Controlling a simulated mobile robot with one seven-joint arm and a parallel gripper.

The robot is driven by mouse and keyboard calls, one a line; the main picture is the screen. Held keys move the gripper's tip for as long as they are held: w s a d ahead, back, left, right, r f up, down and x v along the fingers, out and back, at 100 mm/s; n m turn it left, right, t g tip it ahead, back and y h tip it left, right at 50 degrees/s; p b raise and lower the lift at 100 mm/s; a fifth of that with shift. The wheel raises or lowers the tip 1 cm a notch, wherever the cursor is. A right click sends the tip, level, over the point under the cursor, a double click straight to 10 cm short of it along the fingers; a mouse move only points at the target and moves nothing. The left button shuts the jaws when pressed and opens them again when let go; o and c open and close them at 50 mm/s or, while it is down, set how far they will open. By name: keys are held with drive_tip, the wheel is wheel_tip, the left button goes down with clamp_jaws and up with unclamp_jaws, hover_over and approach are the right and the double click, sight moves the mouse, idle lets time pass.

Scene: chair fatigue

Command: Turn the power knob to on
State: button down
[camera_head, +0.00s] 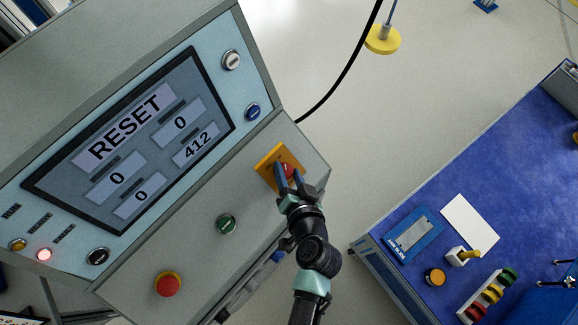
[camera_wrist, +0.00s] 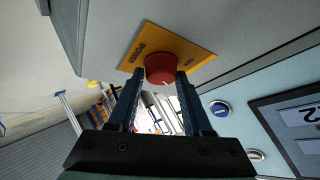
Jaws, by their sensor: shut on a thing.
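The red power knob (camera_head: 287,170) sits on a yellow-orange plate (camera_head: 268,160) on the sloped grey lower panel of the control console. In the wrist view the knob (camera_wrist: 160,68) shows a small white mark on its face, and printed words on the plate (camera_wrist: 190,50) are partly hidden by the knob. My gripper (camera_head: 289,176) is at the knob, with one dark blue finger on each side of it. In the wrist view my gripper (camera_wrist: 160,80) is shut on the knob, the fingertips against its sides.
The console screen (camera_head: 130,140) reads RESET with numbers below. A green button (camera_head: 226,224) and a red mushroom button (camera_head: 168,285) share the lower panel. A blue button (camera_head: 252,112) is above the knob. A blue-topped workbench (camera_head: 520,150) with several small items stands at right.

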drive_tip(key=shift+a+m, duration=0.1)
drive_tip(key=shift+m, duration=0.2)
drive_tip(key=shift+r, duration=0.1)
drive_tip(key=shift+c, duration=1.7)
unclamp_jaws()
drive_tip(key=b+v, duration=0.1)
drive_tip(key=v, duration=1.2)
drive_tip(key=shift+w, duration=0.1)
